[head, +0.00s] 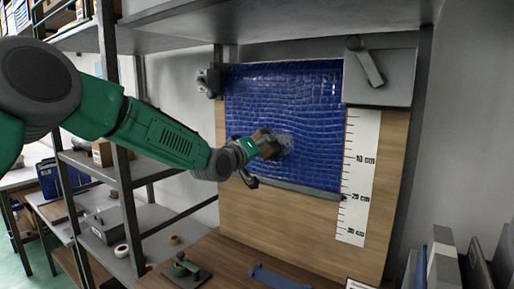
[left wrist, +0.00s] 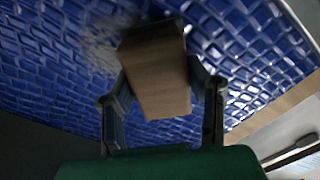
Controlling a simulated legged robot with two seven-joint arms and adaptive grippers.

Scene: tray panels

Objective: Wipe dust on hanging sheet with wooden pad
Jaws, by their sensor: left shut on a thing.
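A blue sheet (head: 290,105) with a brick-like glossy pattern hangs on a wooden board and fills much of the left wrist view (left wrist: 50,60). A greyish dust patch (head: 286,142) lies around the middle of the sheet, right beside the pad; it also shows in the left wrist view (left wrist: 97,45). My left gripper (head: 262,150) is shut on the wooden pad (head: 267,143), with a finger on each side of it in the left wrist view (left wrist: 155,75). The pad is at the sheet, apparently against it; exact contact is hidden. My right gripper is not in view.
A ruler scale (head: 358,175) and a grey box (head: 380,75) sit right of the sheet. A grey strip (head: 305,190) runs along its lower edge. Metal shelving stands left; panels (head: 445,260) stand lower right.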

